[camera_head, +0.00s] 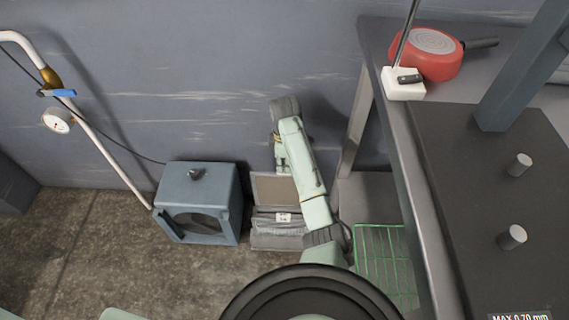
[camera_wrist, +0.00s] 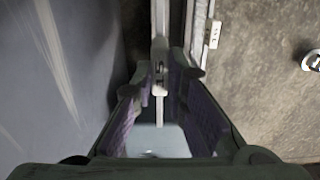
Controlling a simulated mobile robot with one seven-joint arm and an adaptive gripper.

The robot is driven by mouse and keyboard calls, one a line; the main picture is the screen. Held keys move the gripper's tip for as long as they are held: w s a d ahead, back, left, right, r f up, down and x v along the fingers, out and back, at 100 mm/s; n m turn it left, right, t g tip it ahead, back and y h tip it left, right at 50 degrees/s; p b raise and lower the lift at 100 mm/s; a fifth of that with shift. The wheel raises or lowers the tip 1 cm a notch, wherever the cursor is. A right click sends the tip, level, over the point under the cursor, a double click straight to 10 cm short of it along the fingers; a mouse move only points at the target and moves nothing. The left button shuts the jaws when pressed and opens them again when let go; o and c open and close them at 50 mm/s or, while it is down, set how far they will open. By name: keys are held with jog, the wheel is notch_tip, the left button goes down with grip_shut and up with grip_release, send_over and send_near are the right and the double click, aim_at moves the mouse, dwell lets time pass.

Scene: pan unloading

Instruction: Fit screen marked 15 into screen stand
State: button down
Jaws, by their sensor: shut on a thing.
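A framed panel (camera_head: 273,188), which looks like a screen, stands upright near the wall. Below it is a grey rack-like holder (camera_head: 278,241) with a white label (camera_head: 284,217); its marking is too small to read surely. My gripper (camera_head: 281,160) is over the panel's top, partly hidden by my arm. In the wrist view my gripper (camera_wrist: 160,92) is shut on a thin grey part, which seems to be the screen's edge or tab. Long narrow frame edges run ahead of the fingers, with a white tag (camera_wrist: 213,35) beside them. I cannot tell whether the panel is seated in the holder.
A blue-grey box (camera_head: 206,184) with a round opening stands left of the holder. A green wire rack (camera_head: 385,262) lies right. A dark table (camera_head: 470,150) at right carries a red pan (camera_head: 432,53), a white block (camera_head: 403,84) and pegs.

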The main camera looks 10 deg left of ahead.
aim_at(284, 187)
jog(key=shift+f+b, duration=1.75)
jog(key=shift+f, duration=0.55)
jog(key=shift+f+b, duration=2.2)
jog(key=shift+f, duration=2.5)
dwell(1.0)
